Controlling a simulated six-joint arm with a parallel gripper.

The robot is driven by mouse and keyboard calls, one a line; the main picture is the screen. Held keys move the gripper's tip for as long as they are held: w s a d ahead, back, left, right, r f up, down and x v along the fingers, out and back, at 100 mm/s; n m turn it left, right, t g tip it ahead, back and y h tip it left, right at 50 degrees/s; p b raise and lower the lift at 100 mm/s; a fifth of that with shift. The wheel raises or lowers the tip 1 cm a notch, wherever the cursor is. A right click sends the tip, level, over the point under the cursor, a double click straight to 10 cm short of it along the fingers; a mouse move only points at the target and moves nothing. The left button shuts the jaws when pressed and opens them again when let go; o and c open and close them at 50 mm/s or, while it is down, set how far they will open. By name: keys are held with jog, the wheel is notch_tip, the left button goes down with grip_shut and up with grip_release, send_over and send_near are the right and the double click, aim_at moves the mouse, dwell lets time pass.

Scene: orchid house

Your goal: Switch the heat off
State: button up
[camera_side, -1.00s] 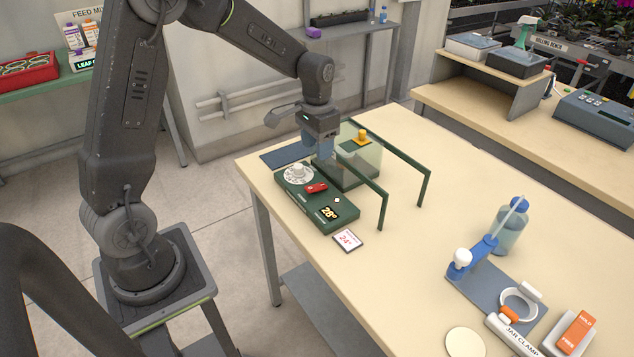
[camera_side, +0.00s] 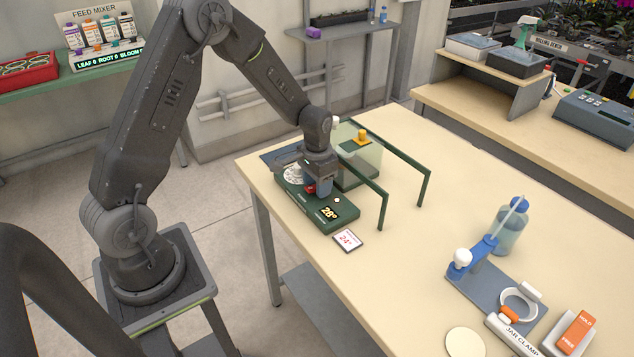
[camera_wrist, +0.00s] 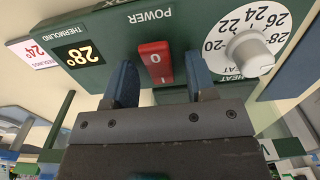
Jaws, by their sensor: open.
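The dark green heat box (camera_side: 312,212) lies on the bench with its display (camera_side: 330,212) reading 28°. Its red power switch (camera_side: 309,189), marked 0 and I in the wrist view (camera_wrist: 156,62), sits under "POWER". I cannot tell which side is pressed. A white dial knob (camera_wrist: 248,52) labelled HEAT sits beside it on a numbered face; it is partly hidden by my arm in the side view (camera_side: 292,174). My gripper (camera_wrist: 160,64) is open, with its two blue fingers on either side of the switch, close over the box. I cannot tell whether they touch anything.
A card reading 24° (camera_side: 348,240) lies in front of the box. A clear tank (camera_side: 358,168) with a yellow piece stands just behind, beside a dark green rail frame (camera_side: 384,205). A jar clamp (camera_side: 480,255) and bottle (camera_side: 511,232) stand to the right. The bench middle is clear.

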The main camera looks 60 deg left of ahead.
aim_at(311, 187)
jog(key=c, duration=0.9)
jog(key=shift+s+t, duration=0.1)
jog(key=shift+t, duration=0.5)
jog(key=o, duration=0.9)
notch_tip(311, 187, up, 14)
jog(key=s, duration=0.1)
jog(key=shift+s, duration=0.25)
jog(key=shift+f, duration=0.1)
